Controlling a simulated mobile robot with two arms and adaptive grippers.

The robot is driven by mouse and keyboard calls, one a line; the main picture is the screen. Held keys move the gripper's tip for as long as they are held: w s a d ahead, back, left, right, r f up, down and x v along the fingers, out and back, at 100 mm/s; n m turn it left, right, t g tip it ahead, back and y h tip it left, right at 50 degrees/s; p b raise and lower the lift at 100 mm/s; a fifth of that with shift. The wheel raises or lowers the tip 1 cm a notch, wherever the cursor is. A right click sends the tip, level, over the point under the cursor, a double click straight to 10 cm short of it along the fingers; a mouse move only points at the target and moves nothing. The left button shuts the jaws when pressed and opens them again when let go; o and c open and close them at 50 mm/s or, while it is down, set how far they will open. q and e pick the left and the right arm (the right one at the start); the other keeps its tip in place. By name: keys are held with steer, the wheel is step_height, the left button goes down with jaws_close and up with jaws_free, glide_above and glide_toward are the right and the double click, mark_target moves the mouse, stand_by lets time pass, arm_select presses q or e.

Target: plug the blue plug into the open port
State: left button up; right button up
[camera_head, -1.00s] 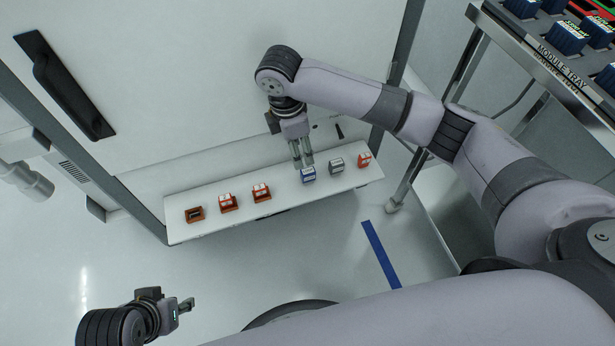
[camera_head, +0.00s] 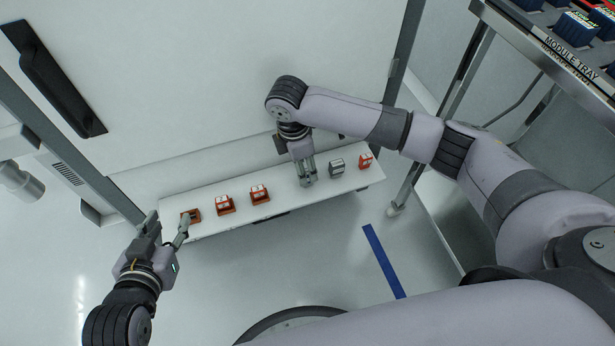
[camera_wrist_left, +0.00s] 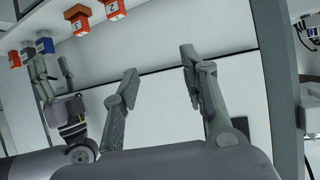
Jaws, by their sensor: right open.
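The blue plug (camera_wrist_left: 45,46) sits on the white shelf (camera_head: 232,224) in the left wrist view; in the head view my right gripper hides it. My right gripper (camera_head: 307,182) points down at the shelf there, its fingers open; the left wrist view also shows it close to the plug. I cannot tell whether they touch. The open port, an orange socket (camera_head: 195,214), is at the shelf's left end, partly covered by a finger of my left gripper (camera_head: 169,218). My left gripper is open and empty, its fingers wide apart in the left wrist view (camera_wrist_left: 160,68).
Two orange ports with white-topped plugs (camera_head: 225,205) (camera_head: 260,194) stand between the open port and my right gripper. A grey plug (camera_head: 337,166) and another orange one (camera_head: 365,161) stand to its right. A module tray (camera_head: 560,52) is at the upper right.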

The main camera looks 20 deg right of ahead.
mark_target(307, 172)
steer(key=f+b, duration=0.1)
steer(key=f, duration=0.1)
steer(key=d+f, duration=0.1)
steer(key=f, duration=0.1)
steer(key=shift+w+d+b, duration=0.1)
steer(key=shift+w+b, duration=0.05)
steer(key=shift+b, duration=0.25)
steer(key=shift+f, duration=0.2)
arm_select(q)
steer(key=w+d+r+t+h, duration=0.1)
steer(key=w+d+r+t, duration=0.1)
steer(key=r+t, duration=0.3)
step_height(307, 172, up, 4)
steer(key=shift+w+d+f+t+h, duration=0.15)
steer(key=shift+w+t+h, duration=0.15)
steer(key=shift+w, duration=0.45)
arm_select(e)
steer(key=shift+c, duration=0.3)
jaws_close()
